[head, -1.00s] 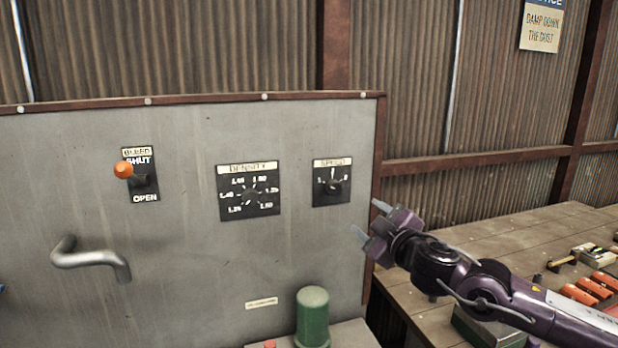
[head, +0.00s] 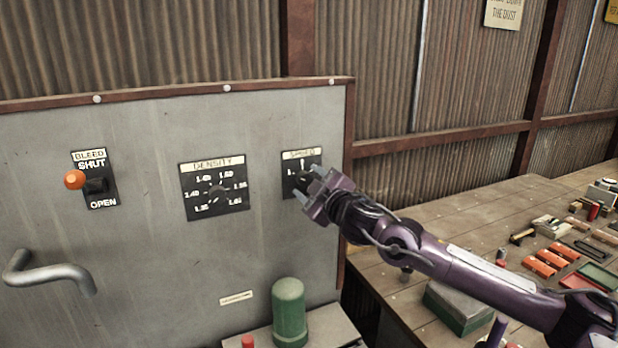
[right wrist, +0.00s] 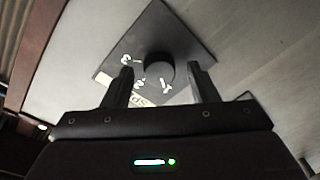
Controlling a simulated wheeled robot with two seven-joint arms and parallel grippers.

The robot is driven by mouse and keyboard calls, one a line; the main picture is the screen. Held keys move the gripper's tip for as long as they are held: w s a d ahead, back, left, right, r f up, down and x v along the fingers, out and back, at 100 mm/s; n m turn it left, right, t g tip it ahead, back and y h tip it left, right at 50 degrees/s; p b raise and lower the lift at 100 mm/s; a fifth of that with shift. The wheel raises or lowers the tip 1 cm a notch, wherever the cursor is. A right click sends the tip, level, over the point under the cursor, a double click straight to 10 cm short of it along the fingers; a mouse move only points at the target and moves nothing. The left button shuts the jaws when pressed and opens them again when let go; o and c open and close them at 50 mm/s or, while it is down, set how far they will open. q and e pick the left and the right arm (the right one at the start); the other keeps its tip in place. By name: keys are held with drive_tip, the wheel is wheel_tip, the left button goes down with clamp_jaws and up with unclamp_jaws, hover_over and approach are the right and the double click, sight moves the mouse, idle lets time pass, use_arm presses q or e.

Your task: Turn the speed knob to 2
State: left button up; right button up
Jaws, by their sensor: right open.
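The speed knob's plate (head: 290,178) is a dark square with a pale label at the right end of the grey panel. My right gripper (head: 308,184) is in front of it and hides the knob in the head view. In the right wrist view the round black speed knob (right wrist: 159,66) sits on its tilted plate, with white numerals below it. The open fingers of my right gripper (right wrist: 161,71) appear on either side of the knob. I cannot tell whether they touch it, or where its pointer is. My left gripper is out of view.
The density dial (head: 218,190) is left of the speed plate. The bleed lever (head: 75,179) has an orange ball, and a bent metal handle (head: 45,274) is below. A green cylinder (head: 289,312) stands below the panel. A cluttered wooden bench (head: 440,218) is at the right.

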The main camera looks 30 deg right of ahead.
drive_tip(key=shift+w, duration=0.15)
drive_tip(key=c, duration=1)
drive_tip(key=shift+o, duration=0.2)
